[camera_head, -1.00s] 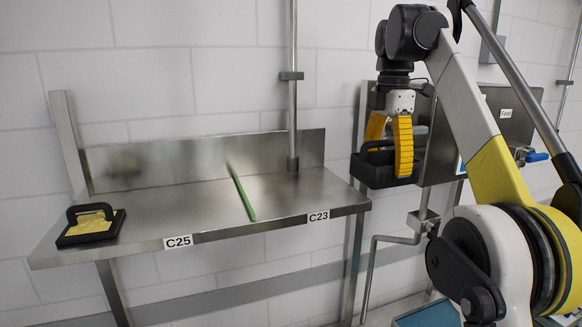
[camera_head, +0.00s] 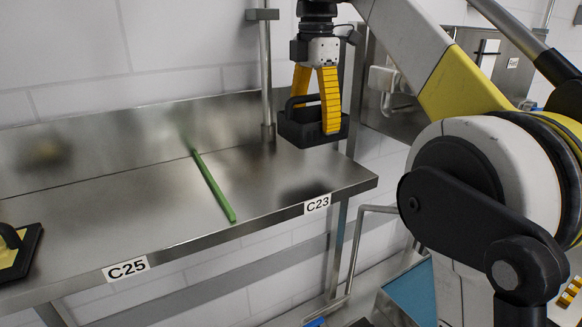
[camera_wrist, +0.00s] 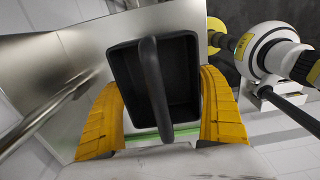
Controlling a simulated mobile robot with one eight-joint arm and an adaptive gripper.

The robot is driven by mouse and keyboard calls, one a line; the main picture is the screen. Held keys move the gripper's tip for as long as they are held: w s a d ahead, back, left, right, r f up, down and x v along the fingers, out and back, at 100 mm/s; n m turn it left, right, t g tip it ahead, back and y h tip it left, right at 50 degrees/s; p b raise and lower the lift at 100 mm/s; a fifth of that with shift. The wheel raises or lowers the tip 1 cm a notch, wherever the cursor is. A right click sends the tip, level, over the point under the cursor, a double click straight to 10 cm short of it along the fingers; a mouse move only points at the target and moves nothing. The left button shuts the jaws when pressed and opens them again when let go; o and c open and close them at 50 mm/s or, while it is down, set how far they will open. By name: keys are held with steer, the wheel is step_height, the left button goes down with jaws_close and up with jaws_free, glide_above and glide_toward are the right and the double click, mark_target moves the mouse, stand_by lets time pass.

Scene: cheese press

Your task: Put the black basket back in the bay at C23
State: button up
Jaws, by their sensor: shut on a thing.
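The bay's bare steel (camera_head: 262,192) lies between a green divider strip (camera_head: 212,185) and the shelf's right end.
A vertical steel pole (camera_head: 266,75) rises behind the C23 bay, close to the held basket. A steel panel (camera_head: 400,95) stands right of the shelf.

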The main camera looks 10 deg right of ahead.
mark_target(294, 140)
steer(key=s+a+f, duration=0.1)
steer(key=a, duration=0.1)
steer(key=s+a+f, duration=0.2)
steer(key=shift+s+a+f, duration=0.1)
steer(key=shift+s+a, duration=0.05)
steer(key=shift+f, duration=2.05)
steer(key=shift+f, duration=0.15)
steer(key=o, duration=1)
steer(key=shift+o, duration=0.2)
